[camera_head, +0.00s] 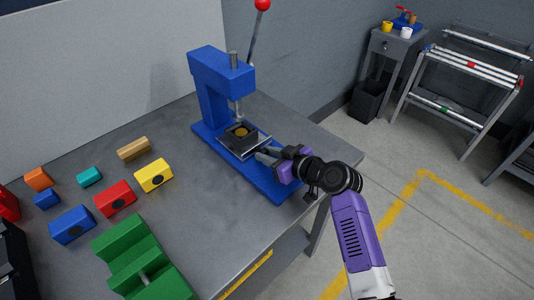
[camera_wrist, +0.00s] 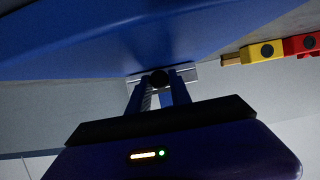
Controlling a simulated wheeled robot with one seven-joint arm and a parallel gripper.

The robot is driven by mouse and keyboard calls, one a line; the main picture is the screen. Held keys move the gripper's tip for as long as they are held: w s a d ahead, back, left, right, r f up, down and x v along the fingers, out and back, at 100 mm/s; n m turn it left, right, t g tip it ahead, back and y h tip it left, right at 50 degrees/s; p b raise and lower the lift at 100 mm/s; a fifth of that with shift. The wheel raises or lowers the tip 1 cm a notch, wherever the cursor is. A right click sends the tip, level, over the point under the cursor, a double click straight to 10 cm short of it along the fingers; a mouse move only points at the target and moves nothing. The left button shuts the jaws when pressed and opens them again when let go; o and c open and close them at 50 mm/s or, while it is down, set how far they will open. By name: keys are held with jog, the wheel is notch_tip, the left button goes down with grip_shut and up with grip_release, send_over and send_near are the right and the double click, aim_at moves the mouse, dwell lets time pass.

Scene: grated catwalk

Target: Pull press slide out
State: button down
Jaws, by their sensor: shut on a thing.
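The blue press (camera_head: 222,77) stands on the grey table, with a lever ending in a red knob (camera_head: 262,5). Its slide (camera_head: 236,151) is a metal plate on the blue base, carrying a dark block with a round brass-coloured piece in it, below the ram. My gripper (camera_head: 262,154) reaches in from the right, low over the base, at the front edge of the slide.
Colored blocks lie on the table to the left, among them a red block (camera_head: 115,199) and a yellow block (camera_head: 154,175). A green stepped block (camera_head: 140,258) is at the front. The table's right edge is close under my arm, with open floor beyond.

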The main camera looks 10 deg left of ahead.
jog(key=s+d, duration=0.2)
jog(key=d, duration=0.1)
jog(key=s+d, duration=0.3)
jog(key=d, duration=0.1)
jog(key=s+d, duration=0.3)
jog(key=shift+d, duration=0.25)
jog(key=c, duration=1.2)
grip_release()
jog(key=shift+b+v, duration=0.55)
jog(key=shift+v, duration=3.4)
jog(key=shift+a, duration=0.1)
